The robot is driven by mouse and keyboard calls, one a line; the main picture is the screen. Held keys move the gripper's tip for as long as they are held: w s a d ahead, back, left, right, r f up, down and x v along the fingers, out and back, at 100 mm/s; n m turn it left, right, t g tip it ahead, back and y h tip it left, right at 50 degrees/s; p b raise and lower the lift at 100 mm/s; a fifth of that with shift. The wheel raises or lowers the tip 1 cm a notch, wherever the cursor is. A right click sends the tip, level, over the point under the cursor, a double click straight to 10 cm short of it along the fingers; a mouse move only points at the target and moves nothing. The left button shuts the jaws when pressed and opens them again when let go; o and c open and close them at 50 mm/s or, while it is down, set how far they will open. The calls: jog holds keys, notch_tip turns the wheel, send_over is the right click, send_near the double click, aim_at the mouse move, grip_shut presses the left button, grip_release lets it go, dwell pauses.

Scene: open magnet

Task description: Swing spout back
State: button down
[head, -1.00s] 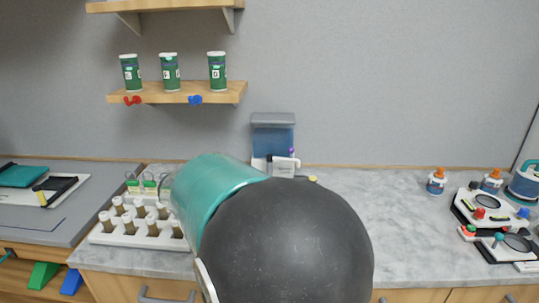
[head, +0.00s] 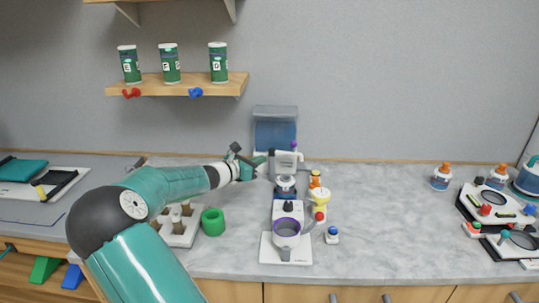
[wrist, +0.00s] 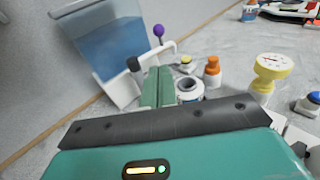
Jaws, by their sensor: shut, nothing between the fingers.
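A blue water tank (head: 274,130) with a grey lid stands at the back of the counter; it also shows in the wrist view (wrist: 108,42). In front of it is a white fitting (head: 286,159), seemingly the spout, with a purple knob (head: 294,146). The knob also shows in the wrist view (wrist: 158,31). My gripper (head: 259,161) is just left of the white fitting, at about its height. Its teal fingers (wrist: 157,88) are shut and empty, close to a dark-tipped part (wrist: 134,64). I cannot tell whether they touch it.
Below the fitting stand a white apparatus with a clear jug (head: 286,232), a yellow gauge (head: 321,197) and an orange-capped bottle (head: 315,180). A green ring (head: 213,222) and vial rack (head: 178,239) are to the left. The counter right of the gauge is mostly clear.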

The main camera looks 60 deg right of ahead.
jog(key=r+x, duration=0.1)
jog(key=x, duration=1.1)
jog(key=shift+d, duration=0.5)
jog(key=shift+s, duration=0.2)
jog(key=shift+s+d+r, duration=0.1)
jog(key=shift+d+r, duration=0.05)
jog(key=shift+d, duration=0.3)
jog(key=shift+s+d+r, duration=0.1)
jog(key=shift+d, duration=0.35)
